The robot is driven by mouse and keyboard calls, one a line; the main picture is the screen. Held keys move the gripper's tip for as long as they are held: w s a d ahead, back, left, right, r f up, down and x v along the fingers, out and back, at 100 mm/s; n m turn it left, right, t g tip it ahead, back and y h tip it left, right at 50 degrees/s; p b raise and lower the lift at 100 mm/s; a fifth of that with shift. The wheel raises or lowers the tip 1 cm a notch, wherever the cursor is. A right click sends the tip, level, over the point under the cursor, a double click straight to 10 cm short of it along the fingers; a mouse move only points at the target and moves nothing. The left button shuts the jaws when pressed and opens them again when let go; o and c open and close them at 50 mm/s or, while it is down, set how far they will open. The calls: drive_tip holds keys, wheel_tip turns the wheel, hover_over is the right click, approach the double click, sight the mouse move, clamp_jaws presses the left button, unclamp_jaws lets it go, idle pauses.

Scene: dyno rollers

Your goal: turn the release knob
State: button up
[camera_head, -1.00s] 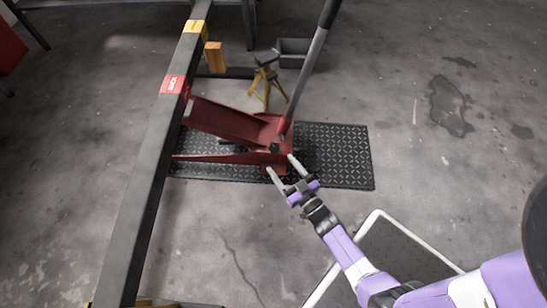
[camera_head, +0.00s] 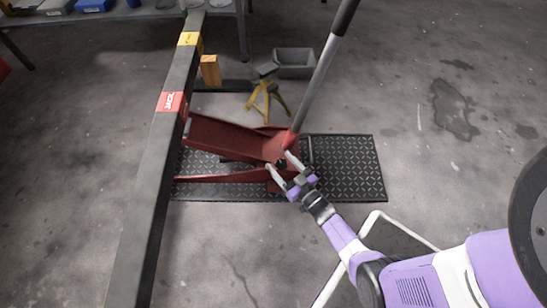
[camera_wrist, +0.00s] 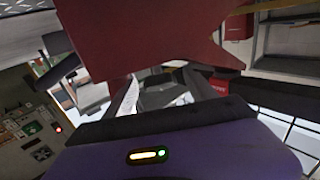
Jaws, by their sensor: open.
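A red floor jack (camera_head: 238,142) sits on a black diamond-plate mat (camera_head: 345,165), with its long grey handle (camera_head: 315,85) tilted up to the right. The release knob is probably the small dark part (camera_head: 281,163) at the jack's rear near the handle base; it is partly hidden by my fingers. My gripper (camera_head: 280,168) is open, with its two pale fingers at the rear end of the jack, near that dark part. I cannot tell if they touch it. In the wrist view the red jack body (camera_wrist: 150,35) fills the upper middle, and the knob cannot be made out.
A long dark beam (camera_head: 150,170) with a red label runs along the jack's left. A yellow jack stand (camera_head: 267,97) and a grey bin (camera_head: 294,63) stand behind. A white-edged frame (camera_head: 375,225) is near my arm. Floor to the right is clear.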

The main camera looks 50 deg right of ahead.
drive_tip(key=shift+w, duration=0.15)
drive_tip(key=c, duration=1.4)
